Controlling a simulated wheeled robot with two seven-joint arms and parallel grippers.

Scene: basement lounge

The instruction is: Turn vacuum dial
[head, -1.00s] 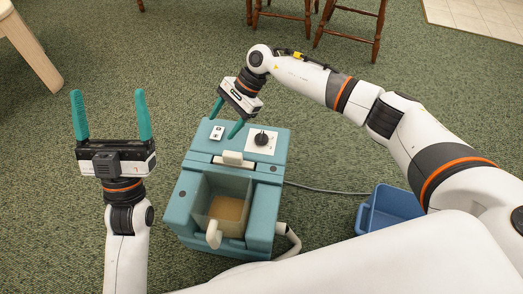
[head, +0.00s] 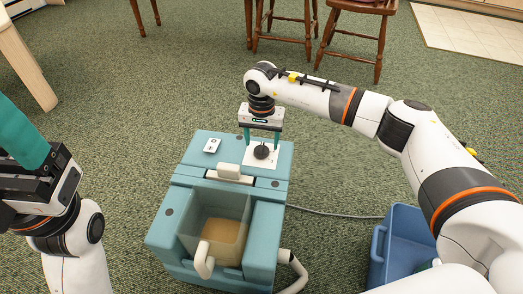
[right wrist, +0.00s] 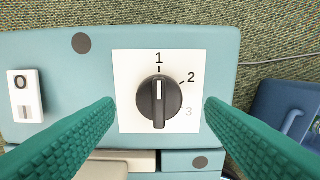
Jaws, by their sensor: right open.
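The teal vacuum (head: 185,215) stands on the carpet in the head view. Its black dial (head: 262,152) sits on a white plate on top. In the right wrist view the dial (right wrist: 159,100) has its white pointer line up at 1, with 2 and a fainter 3 to the right. My right gripper (head: 262,143) is open above the dial, with one teal finger on each side of it. In the right wrist view there is a gap between each finger and the dial. My left gripper (head: 25,140) is partly in view at the left edge, away from the vacuum.
A white switch marked 0 (right wrist: 25,97) is left of the dial. A clear tank with brownish contents (head: 225,232) is at the vacuum's front. A blue bin (head: 400,245) stands to the right, and a grey cord (head: 335,214) runs behind it. Wooden stools (head: 350,35) are at the back.

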